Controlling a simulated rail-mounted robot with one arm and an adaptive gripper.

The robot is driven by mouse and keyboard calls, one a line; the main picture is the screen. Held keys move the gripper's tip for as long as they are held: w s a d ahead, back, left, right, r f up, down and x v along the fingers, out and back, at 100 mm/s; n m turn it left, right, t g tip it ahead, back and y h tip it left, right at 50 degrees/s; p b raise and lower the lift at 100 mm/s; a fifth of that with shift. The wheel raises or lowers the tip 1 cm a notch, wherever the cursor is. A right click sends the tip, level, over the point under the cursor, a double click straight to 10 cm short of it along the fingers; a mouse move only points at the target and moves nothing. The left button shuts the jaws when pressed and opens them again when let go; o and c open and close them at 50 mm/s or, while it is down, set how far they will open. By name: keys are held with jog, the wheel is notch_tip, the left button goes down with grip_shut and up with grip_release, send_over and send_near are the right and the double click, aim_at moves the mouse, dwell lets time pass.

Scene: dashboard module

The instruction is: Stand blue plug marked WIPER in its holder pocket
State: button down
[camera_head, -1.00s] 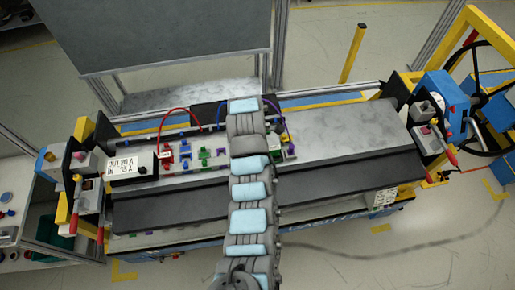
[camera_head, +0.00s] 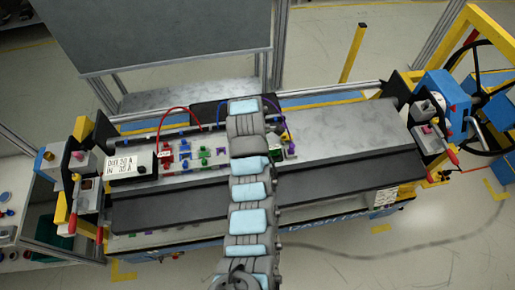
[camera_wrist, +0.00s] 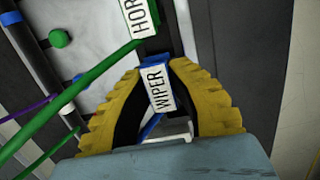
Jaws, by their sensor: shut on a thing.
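The blue plug (camera_wrist: 152,126) with its white WIPER label (camera_wrist: 160,88) sits between the yellow fingers of my gripper (camera_wrist: 158,72) in the wrist view. The fingers are closed around it from both sides. The label faces the camera and the blue body shows below it. A dark strip lies under and beyond the fingers. I cannot tell whether the plug touches it or sits in a pocket. In the head view my arm hides the gripper and the plug.
A white HORN label (camera_wrist: 139,17) with a green cable (camera_wrist: 95,73) lies just beyond my fingers. The cable runs left past them. In the head view, red (camera_head: 168,158) and green (camera_head: 204,153) plugs stand on the panel left of my arm.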

jog(key=shift+f+b, duration=0.4)
jog(key=shift+f, duration=0.5)
jog(key=c, duration=1)
grip_release()
jog(key=shift+r, duration=0.1)
jog(key=shift+s+a+r, duration=0.1)
jog(key=shift+a+r, duration=0.15)
jog(key=shift+r, duration=1.7)
jog(key=shift+w+a+r, duration=0.1)
jog(key=shift+a+r, duration=0.15)
jog(key=shift+r, duration=1.75)
jog(key=shift+s+a+r, duration=0.1)
jog(key=shift+a+r, duration=0.15)
jog(key=shift+r, duration=1.7)
